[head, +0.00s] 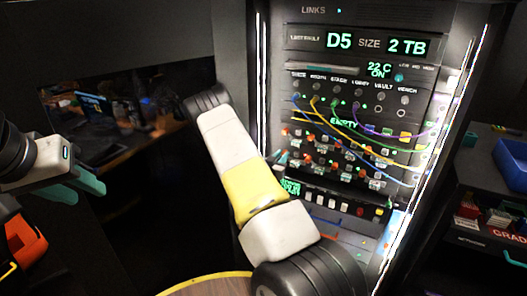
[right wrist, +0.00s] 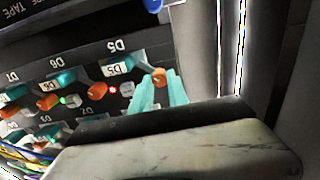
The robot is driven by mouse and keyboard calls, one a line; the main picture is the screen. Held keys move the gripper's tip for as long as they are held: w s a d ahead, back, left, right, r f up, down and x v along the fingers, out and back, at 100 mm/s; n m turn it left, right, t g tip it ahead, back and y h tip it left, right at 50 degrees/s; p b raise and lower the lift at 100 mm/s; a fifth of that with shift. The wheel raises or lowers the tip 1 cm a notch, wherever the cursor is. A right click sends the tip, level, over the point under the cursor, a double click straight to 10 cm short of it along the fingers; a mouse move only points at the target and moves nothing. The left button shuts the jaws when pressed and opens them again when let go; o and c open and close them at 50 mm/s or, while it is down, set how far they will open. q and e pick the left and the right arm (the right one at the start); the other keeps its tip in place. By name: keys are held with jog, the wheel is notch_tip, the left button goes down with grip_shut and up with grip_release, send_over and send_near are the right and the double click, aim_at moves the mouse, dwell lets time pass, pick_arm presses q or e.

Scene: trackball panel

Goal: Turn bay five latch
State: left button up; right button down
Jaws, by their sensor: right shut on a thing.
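The bay five latch (right wrist: 159,77) is a small orange knob beside the printed D5 label in the right wrist view. My right gripper (right wrist: 157,88) has its teal fingers shut on this latch. The fingers cover part of the knob, so its exact angle is hard to read. My left gripper (head: 78,188) is open and empty at the left, away from the panel.
Neighbouring orange latches (right wrist: 97,90) with teal handles sit close beside bay five. Coloured cables (head: 400,146) hang across the panel's middle. A lit rack post (head: 440,130) runs along the right side. A blue bin (head: 512,160) stands on a shelf at the far right.

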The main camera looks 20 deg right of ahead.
jog(key=n, duration=0.9)
jog(key=shift+w+a, duration=0.1)
jog(key=shift+a, duration=0.05)
jog(key=n, duration=0.5)
jog(key=shift+f, duration=0.1)
jog(key=shift+n, duration=1.9)
jog(key=c, duration=1.3)
grip_release()
